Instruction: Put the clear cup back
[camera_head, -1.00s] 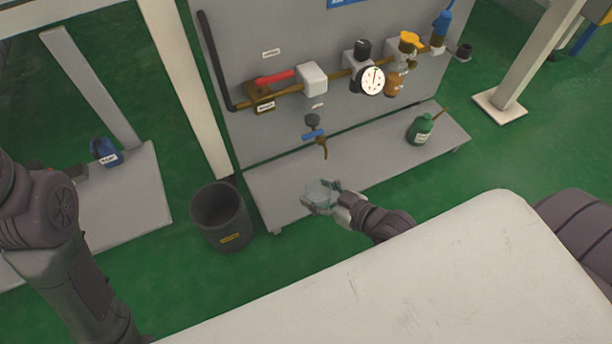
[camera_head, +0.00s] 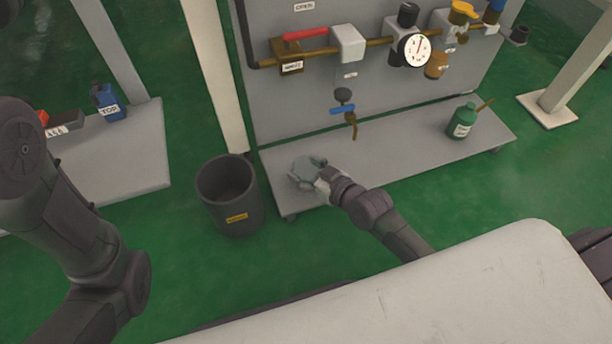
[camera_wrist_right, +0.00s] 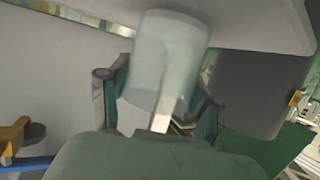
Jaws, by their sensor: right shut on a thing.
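The clear cup (camera_wrist_right: 168,50) is held between the fingers of my right gripper (camera_wrist_right: 155,115) in the right wrist view. In the head view the right gripper (camera_head: 311,178) is over the left part of the low grey shelf (camera_head: 400,150), and the cup (camera_head: 303,168) shows faintly there. I cannot tell whether the cup touches the shelf. My left arm enters from the left in the head view; its gripper is out of the picture.
A dark bin (camera_head: 228,205) stands left of the shelf. A tap with a blue handle (camera_head: 343,109) hangs above the shelf. A green bottle (camera_head: 462,121) stands on the shelf's right part. Pipes and a gauge (camera_head: 414,50) line the panel. A white surface (camera_head: 450,290) fills the front right.

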